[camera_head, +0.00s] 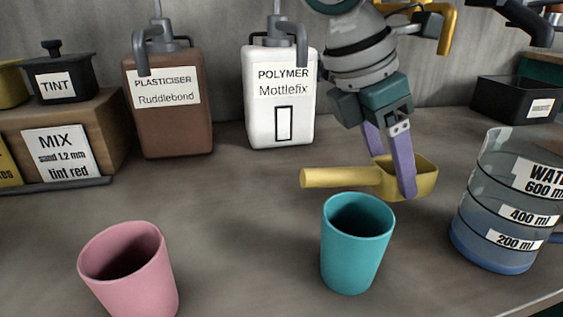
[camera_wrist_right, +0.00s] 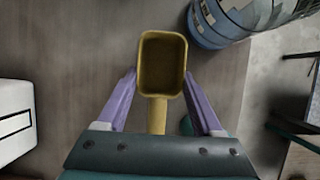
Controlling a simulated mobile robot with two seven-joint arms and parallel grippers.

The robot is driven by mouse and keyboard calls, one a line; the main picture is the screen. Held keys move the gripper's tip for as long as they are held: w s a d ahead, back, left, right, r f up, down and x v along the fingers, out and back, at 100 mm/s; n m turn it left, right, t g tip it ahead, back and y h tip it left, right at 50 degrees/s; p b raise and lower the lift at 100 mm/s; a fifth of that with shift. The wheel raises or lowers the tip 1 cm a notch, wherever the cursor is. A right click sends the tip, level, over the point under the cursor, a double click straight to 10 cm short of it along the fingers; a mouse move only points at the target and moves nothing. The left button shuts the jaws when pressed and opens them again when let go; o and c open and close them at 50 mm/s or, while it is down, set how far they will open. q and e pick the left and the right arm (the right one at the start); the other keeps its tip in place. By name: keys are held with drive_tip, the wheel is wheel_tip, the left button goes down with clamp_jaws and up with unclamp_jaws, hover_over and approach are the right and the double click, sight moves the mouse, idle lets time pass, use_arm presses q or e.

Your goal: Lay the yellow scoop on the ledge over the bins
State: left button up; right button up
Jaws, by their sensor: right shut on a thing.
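The yellow scoop (camera_head: 343,177) is in the middle right of the head view, its handle pointing left and its square bowl to the right. My right gripper (camera_head: 394,172) is shut on the scoop, with its purple fingers on either side near where the handle meets the bowl. The right wrist view shows the scoop (camera_wrist_right: 162,62) between the fingers (camera_wrist_right: 162,92), bowl facing the camera and empty. My left gripper is out of view.
A teal cup (camera_head: 356,245) stands just in front of the scoop, and a pink cup (camera_head: 128,270) at front left. A water jug (camera_head: 500,205) stands at right. Brown plasticiser (camera_head: 168,115) and white polymer (camera_head: 279,125) bottles stand behind. Counter between cups and bottles is clear.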

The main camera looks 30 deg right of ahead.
sight(384, 191)
drive_tip(key=shift+f+b, duration=0.3)
drive_tip(key=shift+f, duration=1.6)
drive_tip(key=o, duration=1.4)
drive_tip(key=shift+f, duration=0.1)
